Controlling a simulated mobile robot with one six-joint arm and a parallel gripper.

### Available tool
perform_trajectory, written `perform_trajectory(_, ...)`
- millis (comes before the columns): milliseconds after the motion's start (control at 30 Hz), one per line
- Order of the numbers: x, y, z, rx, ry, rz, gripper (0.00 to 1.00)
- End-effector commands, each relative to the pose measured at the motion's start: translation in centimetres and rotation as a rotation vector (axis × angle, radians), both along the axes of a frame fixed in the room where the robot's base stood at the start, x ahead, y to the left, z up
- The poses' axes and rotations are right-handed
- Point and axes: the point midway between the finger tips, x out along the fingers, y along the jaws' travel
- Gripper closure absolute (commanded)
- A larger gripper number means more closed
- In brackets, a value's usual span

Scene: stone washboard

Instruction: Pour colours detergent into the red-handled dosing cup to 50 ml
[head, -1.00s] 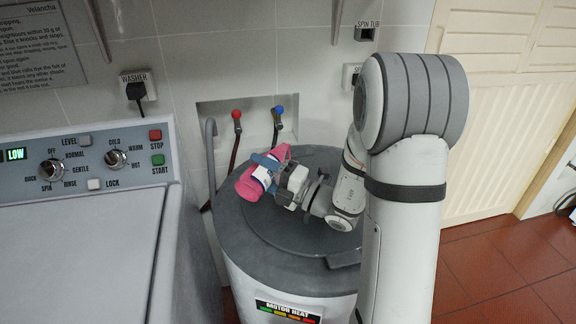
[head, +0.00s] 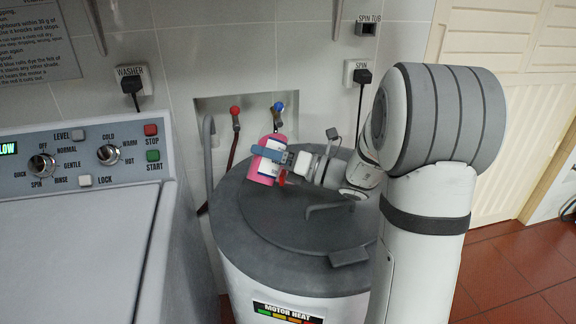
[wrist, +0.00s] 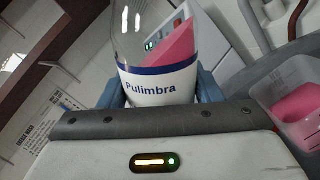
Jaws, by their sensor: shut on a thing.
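The detergent bottle (head: 266,168) is clear, with pink liquid and a white, navy-banded label. The label reads "Pulimbra" in the wrist view (wrist: 160,86). My gripper (head: 270,153) is shut around the bottle with its blue fingers and holds it slightly tilted above the far part of the grey spin-tub lid. In the wrist view, the clear dosing cup (wrist: 298,112) stands at the right edge, partly cut off, with pink liquid in it. A small red part (head: 282,181), probably the cup's handle, shows below my gripper in the head view. The cup's level marks are not readable.
The round spin tub (head: 250,255) has a lid with a raised handle and front latch. The washer (head: 75,240) with its control panel stands at left. Red and blue taps (head: 235,112) and hoses are in the wall recess behind.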

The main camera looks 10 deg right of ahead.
Motion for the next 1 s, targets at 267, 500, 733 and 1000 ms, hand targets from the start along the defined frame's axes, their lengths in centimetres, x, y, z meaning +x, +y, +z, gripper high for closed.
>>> perform_trajectory(267,0.4,-0.3,1.0,-0.233,-0.285,-0.002,0.77)
perform_trajectory(500,0.9,-0.6,1.6,-0.402,-0.488,-0.002,0.77)
perform_trajectory(733,1.0,-0.8,1.8,-0.456,-0.553,-0.002,0.77)
perform_trajectory(1000,1.0,-0.8,4.8,-0.461,-0.559,-0.002,0.77)
